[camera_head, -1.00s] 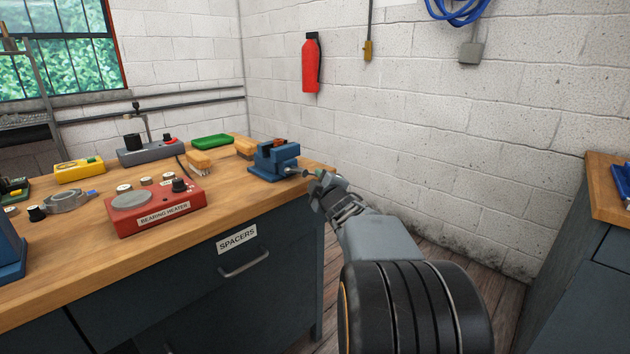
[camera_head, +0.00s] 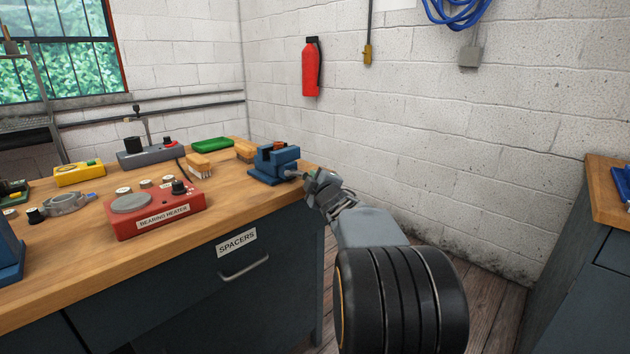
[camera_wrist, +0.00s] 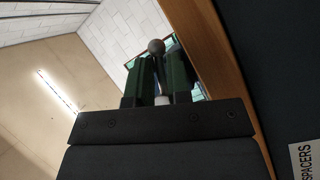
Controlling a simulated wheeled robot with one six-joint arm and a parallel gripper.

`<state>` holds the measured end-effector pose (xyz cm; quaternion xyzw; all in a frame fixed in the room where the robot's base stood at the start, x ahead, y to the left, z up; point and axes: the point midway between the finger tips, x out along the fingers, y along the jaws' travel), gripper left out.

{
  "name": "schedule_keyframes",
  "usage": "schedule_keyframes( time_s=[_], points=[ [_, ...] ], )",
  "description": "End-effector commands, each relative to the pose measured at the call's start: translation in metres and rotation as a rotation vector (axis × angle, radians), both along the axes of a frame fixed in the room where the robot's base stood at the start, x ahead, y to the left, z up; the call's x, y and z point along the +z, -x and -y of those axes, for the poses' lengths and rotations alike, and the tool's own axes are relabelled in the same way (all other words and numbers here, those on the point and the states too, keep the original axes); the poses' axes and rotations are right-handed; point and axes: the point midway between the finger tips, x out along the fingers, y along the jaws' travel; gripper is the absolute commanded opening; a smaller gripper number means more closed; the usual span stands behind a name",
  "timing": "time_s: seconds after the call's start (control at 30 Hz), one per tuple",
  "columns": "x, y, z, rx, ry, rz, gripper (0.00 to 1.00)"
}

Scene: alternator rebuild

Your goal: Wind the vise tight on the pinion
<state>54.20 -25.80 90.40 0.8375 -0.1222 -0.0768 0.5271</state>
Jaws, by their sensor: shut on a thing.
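The blue vise (camera_head: 275,163) stands at the right end of the wooden bench, with its screw (camera_head: 293,174) pointing right toward my gripper. My gripper (camera_head: 313,181) is at the screw's outer end, just off the bench edge. In the wrist view my gripper (camera_wrist: 163,62) has its two dark green fingers close together on the vise handle (camera_wrist: 156,46), whose round grey knob shows at their tips. The rest of the handle is hidden by the fingers.
The red bearing heater (camera_head: 155,208) sits on the bench (camera_head: 215,210) left of the vise. Wooden-handled brushes (camera_head: 199,163) and a green tray (camera_head: 212,145) lie behind. The SPACERS drawer (camera_head: 238,262) is below. A block wall stands beyond; the floor right of the bench is clear.

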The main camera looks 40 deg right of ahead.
Motion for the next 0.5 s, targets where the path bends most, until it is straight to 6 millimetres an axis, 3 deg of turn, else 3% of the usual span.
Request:
schedule_keyframes(
  time_s=[0.23,0.5],
  points=[
    [0.0023,0.0000,-0.0002,0.001,-0.018,-0.004,0.00],
    [0.0008,0.0005,-0.0038,0.001,-0.200,-0.039,0.00]
  ],
)
